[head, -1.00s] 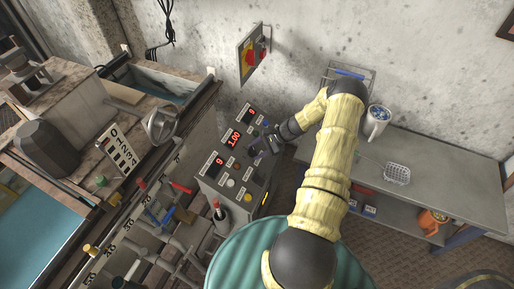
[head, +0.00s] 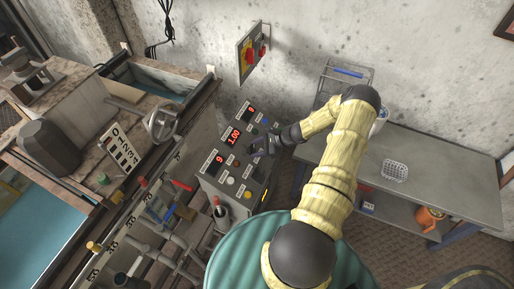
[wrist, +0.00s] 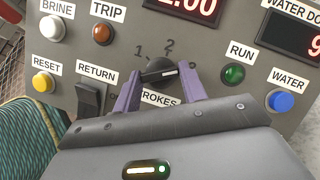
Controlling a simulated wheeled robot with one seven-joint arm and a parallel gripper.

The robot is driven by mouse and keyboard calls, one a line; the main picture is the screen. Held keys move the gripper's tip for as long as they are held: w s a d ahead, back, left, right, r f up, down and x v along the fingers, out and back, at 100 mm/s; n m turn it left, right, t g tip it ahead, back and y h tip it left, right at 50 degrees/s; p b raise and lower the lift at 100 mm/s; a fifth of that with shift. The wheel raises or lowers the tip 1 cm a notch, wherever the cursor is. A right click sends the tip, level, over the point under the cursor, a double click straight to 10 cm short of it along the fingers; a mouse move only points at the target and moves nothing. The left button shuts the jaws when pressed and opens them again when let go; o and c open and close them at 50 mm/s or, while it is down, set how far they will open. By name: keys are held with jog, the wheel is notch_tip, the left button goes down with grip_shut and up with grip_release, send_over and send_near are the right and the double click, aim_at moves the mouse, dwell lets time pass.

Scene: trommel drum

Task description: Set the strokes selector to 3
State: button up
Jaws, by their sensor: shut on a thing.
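The strokes selector (wrist: 158,69) is a dark knob on the grey control panel (head: 226,176), with marks 1 and 2 above it and another mark partly hidden at its right. Its white pointer line faces right, past the 2 and toward that right-hand mark. The STROKES label (wrist: 160,101) below is partly covered. My gripper (wrist: 157,78) has its purple fingers on either side of the knob, shut on it. In the head view my gripper (head: 257,149) is at the panel, and the knob is too small to make out.
The RUN button (wrist: 233,73) and blue WATER button (wrist: 281,101) lie right of my fingers. The RETURN switch (wrist: 90,99) and TRIP button (wrist: 103,33) lie left. A green drum (head: 235,255) stands near the panel, and a metal bench (head: 450,185) is at right.

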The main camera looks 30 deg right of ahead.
jog(key=o, duration=1)
jog(key=shift+d+r, duration=0.1)
jog(key=v, duration=1.7)
jog(key=shift+r, duration=0.1)
